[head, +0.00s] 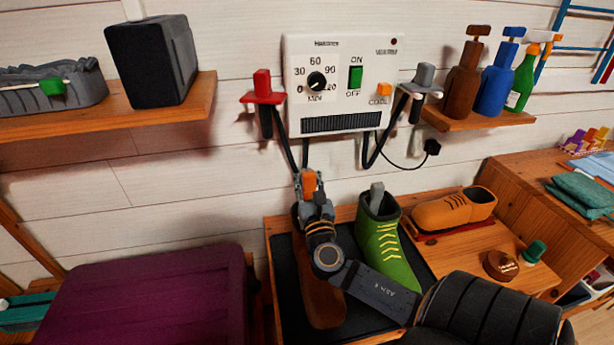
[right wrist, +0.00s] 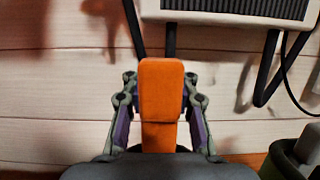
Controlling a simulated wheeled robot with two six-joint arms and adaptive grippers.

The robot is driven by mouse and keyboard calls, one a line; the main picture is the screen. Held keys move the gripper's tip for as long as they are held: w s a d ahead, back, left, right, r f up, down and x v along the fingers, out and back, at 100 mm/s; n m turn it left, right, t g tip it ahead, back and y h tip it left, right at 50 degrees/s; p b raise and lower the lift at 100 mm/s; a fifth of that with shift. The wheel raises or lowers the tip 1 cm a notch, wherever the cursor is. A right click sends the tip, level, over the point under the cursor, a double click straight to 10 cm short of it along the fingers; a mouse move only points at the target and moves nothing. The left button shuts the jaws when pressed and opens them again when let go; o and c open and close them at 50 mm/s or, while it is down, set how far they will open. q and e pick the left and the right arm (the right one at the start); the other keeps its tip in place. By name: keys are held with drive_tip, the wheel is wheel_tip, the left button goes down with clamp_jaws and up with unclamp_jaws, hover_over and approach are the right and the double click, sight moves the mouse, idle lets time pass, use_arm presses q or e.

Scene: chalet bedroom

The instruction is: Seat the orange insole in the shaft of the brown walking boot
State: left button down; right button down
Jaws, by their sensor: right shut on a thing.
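My right gripper (head: 310,186) is shut on the orange insole (head: 309,180) and holds it upright above the shaft end of the brown walking boot (head: 325,305). In the right wrist view the insole (right wrist: 160,92) stands between the two fingers (right wrist: 160,110), its broad end up. The brown boot stands on the dark tray (head: 287,300). My wrist and forearm cover most of its shaft and opening, so I cannot tell whether the insole's lower end is inside. My left gripper is not in view.
A green boot (head: 392,250) with a grey piece in its shaft stands close to the right. A tan shoe (head: 452,210) sits farther right on the bench. The wall dryer unit (head: 340,90) with hoses is just behind. A purple chest (head: 150,300) stands left.

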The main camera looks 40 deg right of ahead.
drive_tip(key=shift+f, duration=0.3)
drive_tip(key=c, duration=1.5)
unclamp_jaws()
drive_tip(key=o, duration=0.5)
drive_tip(key=shift+o, duration=0.3)
drive_tip(key=shift+s+a+f, duration=0.2)
drive_tip(key=shift+s+f, duration=0.1)
drive_tip(key=v, duration=1.1)
drive_tip(key=shift+s+a+r, duration=0.1)
drive_tip(key=shift+s+r, duration=0.05)
drive_tip(key=shift+r, duration=0.1)
